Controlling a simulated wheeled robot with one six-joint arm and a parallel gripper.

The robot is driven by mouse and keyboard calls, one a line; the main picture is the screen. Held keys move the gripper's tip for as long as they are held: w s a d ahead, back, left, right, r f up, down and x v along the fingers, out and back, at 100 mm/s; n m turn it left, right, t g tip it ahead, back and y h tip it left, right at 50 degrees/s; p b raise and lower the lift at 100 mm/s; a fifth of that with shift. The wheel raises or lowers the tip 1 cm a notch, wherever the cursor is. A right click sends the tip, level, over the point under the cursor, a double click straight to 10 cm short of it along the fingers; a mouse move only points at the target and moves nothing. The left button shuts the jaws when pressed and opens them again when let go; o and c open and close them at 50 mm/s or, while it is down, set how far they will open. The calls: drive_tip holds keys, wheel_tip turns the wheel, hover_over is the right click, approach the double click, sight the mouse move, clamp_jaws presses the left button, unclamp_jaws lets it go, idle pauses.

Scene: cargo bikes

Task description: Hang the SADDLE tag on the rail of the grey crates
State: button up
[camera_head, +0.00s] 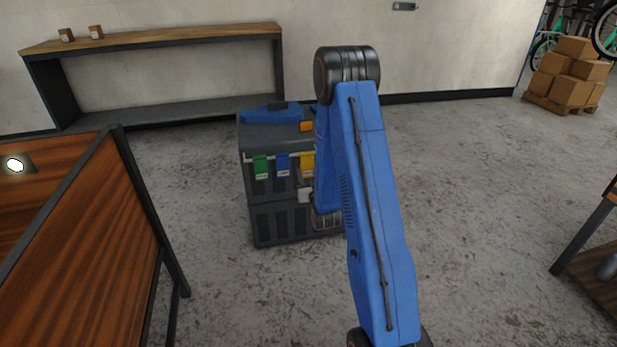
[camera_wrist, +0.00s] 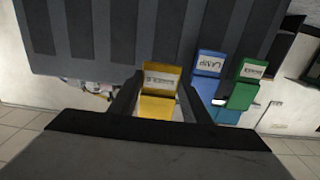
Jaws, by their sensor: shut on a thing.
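The grey crates (camera_head: 280,222) stand stacked on the floor in the head view. A pale rail (camera_head: 247,156) runs along the upper crate's front. A green tag (camera_head: 261,166) and a blue tag (camera_head: 283,164) hang there. A yellow tag (camera_head: 308,162) is at the same height, right of the blue one. In the wrist view my gripper (camera_wrist: 158,100) is shut on the yellow tag (camera_wrist: 160,78), close to the crate's ribbed wall. Its lettering is too small to read. Whether it touches the rail cannot be told. My arm hides the crates' right side.
A blue object (camera_head: 270,115) and an orange piece (camera_head: 306,126) lie on top of the crates. A wooden bench (camera_head: 90,215) stands at left, a long shelf (camera_head: 160,38) by the wall. Boxes (camera_head: 568,75) sit at far right. The floor right of my arm is clear.

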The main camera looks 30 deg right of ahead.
drive_tip(key=shift+w+d+f, duration=0.25)
drive_tip(key=shift+w, duration=0.65)
drive_tip(key=shift+w+d+f, duration=0.3)
drive_tip(key=shift+w, duration=0.6)
drive_tip(key=shift+w+d+f, duration=0.25)
drive_tip(key=shift+w, duration=0.65)
drive_tip(key=shift+f, duration=0.1)
drive_tip(key=o, duration=1.1)
